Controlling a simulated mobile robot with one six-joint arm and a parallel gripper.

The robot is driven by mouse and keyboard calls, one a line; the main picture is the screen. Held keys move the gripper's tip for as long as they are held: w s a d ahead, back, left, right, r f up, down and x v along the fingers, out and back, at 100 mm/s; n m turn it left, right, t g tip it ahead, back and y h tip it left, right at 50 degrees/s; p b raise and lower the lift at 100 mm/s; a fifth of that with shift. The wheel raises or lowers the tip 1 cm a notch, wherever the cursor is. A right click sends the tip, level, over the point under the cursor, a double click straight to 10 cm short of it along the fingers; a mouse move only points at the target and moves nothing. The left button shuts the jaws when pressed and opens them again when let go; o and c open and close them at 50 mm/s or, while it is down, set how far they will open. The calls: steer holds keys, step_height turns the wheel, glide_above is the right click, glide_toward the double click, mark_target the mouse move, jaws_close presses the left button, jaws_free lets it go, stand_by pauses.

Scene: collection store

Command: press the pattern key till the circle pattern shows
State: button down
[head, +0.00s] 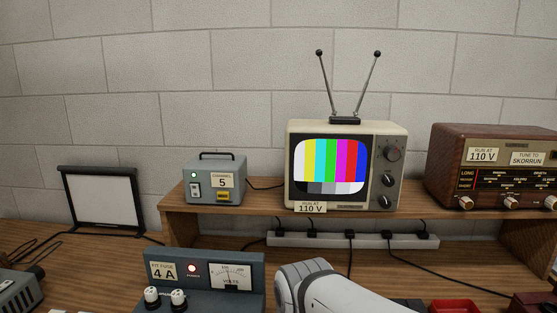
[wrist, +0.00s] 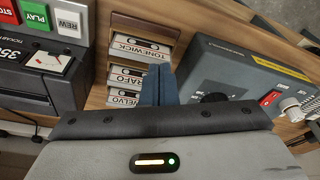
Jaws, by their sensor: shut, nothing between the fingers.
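A small television (head: 345,165) stands on the raised shelf in the head view, and its screen (head: 331,165) shows vertical colour bars, not a circle. Left of it is a grey box (head: 214,182) with a carrying handle, a lit green lamp, a white switch, a label reading 5 and a yellow key (head: 223,196). I cannot read the key's lettering, so I cannot tell whether it is the pattern key. My gripper (wrist: 158,84) shows in the wrist view with its fingers shut and empty, in front of a cassette rack, away from the grey box.
A wooden cassette rack (wrist: 138,70), a player with coloured keys (wrist: 37,18) and a grey unit with a red switch (wrist: 235,85) surround my gripper. In the head view a meter box (head: 205,280) stands below the shelf; a radio (head: 492,165) is at right.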

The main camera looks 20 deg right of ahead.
steer(key=shift+w, duration=0.1)
stand_by(0.4)
steer(key=w+a+r+m+t+p, duration=0.15)
steer(key=w+t, duration=0.25)
steer(key=w, duration=0.6)
steer(key=w+r+m+t+p, duration=0.3)
steer(key=w+t, duration=0.1)
steer(key=w, duration=0.7)
steer(key=w+a+r+m+t+y+p, duration=0.2)
steer(key=w+a+r+t+y+p, duration=0.2)
steer(key=w+a+r+t+y, duration=0.3)
steer(key=shift+r+m+t+y, duration=0.35)
steer(key=shift+r+t+y, duration=0.05)
steer(key=shift+r+t, duration=0.35)
steer(key=shift+w, duration=0.1)
